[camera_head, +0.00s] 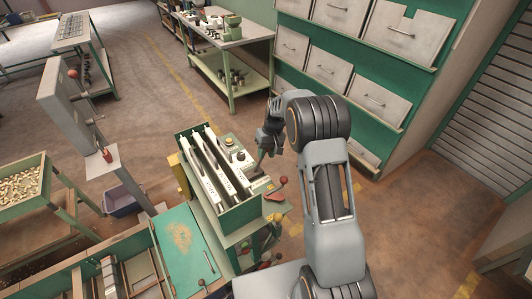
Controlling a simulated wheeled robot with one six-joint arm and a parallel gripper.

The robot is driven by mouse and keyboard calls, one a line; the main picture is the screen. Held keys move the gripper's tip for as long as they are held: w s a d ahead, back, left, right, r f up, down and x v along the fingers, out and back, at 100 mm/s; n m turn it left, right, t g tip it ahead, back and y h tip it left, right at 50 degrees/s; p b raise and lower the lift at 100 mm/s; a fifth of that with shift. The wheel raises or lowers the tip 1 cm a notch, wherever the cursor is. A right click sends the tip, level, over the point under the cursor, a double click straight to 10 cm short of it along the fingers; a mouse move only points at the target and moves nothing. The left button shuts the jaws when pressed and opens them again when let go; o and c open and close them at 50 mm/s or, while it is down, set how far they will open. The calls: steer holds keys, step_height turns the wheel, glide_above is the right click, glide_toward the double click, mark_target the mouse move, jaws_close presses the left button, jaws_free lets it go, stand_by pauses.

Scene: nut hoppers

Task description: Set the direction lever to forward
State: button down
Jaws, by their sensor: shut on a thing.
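My gripper (264,150) is at the right end of the control panel (240,168) on the green machine, reaching in from the right. It is shut on a thin dark lever that I take to be the direction lever (258,164); the view is small and my fingers hide its top. The lever's lower end meets the panel near a pale label. I cannot read which position it is set to. A yellow button (228,142) and dark knobs (241,156) sit on the panel to the left of my gripper.
Red ball-ended handles (283,180) stick out close below my gripper. A green drawer cabinet (373,97) stands behind my arm. Open floor (422,210) lies to the right.

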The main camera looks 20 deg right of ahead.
steer(key=shift+d+f, duration=0.15)
steer(key=c, duration=1)
jaws_free()
steer(key=shift+d, duration=0.15)
steer(key=shift+o, duration=1.1)
steer(key=shift+w, duration=0.1)
steer(key=b+v, duration=0.1)
steer(key=v, duration=1.2)
steer(key=shift+r, duration=0.4)
